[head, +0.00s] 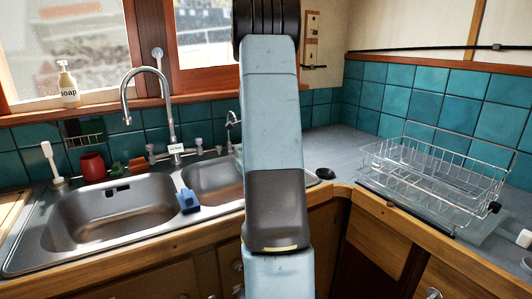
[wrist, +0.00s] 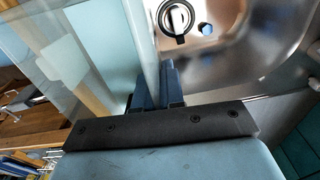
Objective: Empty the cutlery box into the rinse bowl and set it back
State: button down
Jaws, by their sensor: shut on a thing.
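In the wrist view my gripper (wrist: 157,90) has its dark blue fingers shut on the upright wall of a clear, see-through container (wrist: 90,50), which looks like the cutlery box. The container fills the upper left, and I cannot make out any cutlery in it. A steel sink basin with a drain (wrist: 178,18) lies below and to the right. In the head view my own arm covers the middle, and I cannot make out the gripper or the box. I cannot pick out a rinse bowl in either view.
The head view shows a double steel sink (head: 115,212), a tall tap (head: 168,105), a small blue thing (head: 188,200) at the sink divider, a red cup (head: 93,166) and a soap bottle (head: 68,84). A wire dish rack (head: 435,175) stands on the right counter.

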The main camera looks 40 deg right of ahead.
jog(key=d+f+g+h, duration=0.1)
jog(key=d+f+h, duration=0.3)
jog(key=d, duration=0.4)
jog(key=shift+w+f+n, duration=0.15)
jog(key=shift+w+n, duration=0.25)
jog(key=shift+s+d+r+g+h, duration=0.1)
jog(key=shift+g+h, duration=0.05)
jog(key=shift+h, duration=0.45)
jog(key=shift+s+d+r+g+h, duration=0.1)
jog(key=shift+g+h, duration=0.05)
jog(key=shift+h, duration=0.45)
jog(key=shift+w+a+h, duration=0.1)
jog(key=shift+h, duration=0.2)
